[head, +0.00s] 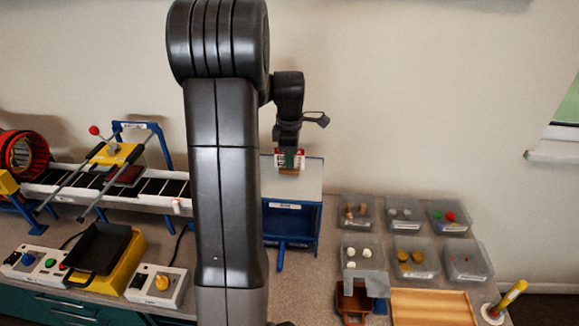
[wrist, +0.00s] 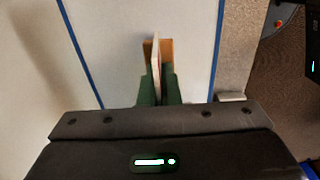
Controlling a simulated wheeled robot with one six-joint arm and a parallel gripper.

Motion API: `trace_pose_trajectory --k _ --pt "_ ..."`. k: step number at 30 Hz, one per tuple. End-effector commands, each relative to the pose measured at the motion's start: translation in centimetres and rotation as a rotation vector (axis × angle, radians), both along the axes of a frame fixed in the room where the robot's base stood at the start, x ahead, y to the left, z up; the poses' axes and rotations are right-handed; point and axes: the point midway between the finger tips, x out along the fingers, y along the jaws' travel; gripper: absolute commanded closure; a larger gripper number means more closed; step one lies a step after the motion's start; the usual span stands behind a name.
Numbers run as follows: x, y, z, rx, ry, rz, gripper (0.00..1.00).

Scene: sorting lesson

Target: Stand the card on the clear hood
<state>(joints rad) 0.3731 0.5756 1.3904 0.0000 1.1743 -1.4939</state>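My gripper (head: 290,158) has green fingers and hangs over the hood at the middle of the head view. It is shut on the card (head: 300,160), which is white and red with a wooden foot at the bottom. In the wrist view the card (wrist: 156,60) stands edge-on between the fingers (wrist: 157,92), its orange-brown foot beyond them. The clear hood (head: 308,180) is a pale, blue-edged top on a blue frame; its surface (wrist: 190,50) fills the middle of the wrist view. The card is upright over it. I cannot tell whether the foot touches the hood.
Grey bins (head: 409,263) with small sorted pieces stand to the right, beside a wooden tray (head: 432,308). A conveyor (head: 150,204) with a yellow-topped frame (head: 115,153) runs at left. Button boxes (head: 160,286) and a black tray (head: 98,245) stand in front. A wall is behind.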

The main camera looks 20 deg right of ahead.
Motion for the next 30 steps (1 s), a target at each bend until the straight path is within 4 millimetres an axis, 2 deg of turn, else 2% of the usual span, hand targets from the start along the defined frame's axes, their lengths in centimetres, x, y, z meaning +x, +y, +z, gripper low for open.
trace_pose_trajectory --k 6,18,21,22,30 --pt "-0.1 0.0 -2.9 0.001 0.003 0.0 1.0" --pt "-0.1 0.0 -3.7 0.001 0.002 0.0 1.0" --pt "-0.1 0.0 -3.5 0.001 0.002 0.0 0.79" --pt "-0.1 0.0 -3.5 0.001 0.002 0.0 0.75" --pt "0.0 0.0 -3.4 0.0 0.001 0.0 0.75"
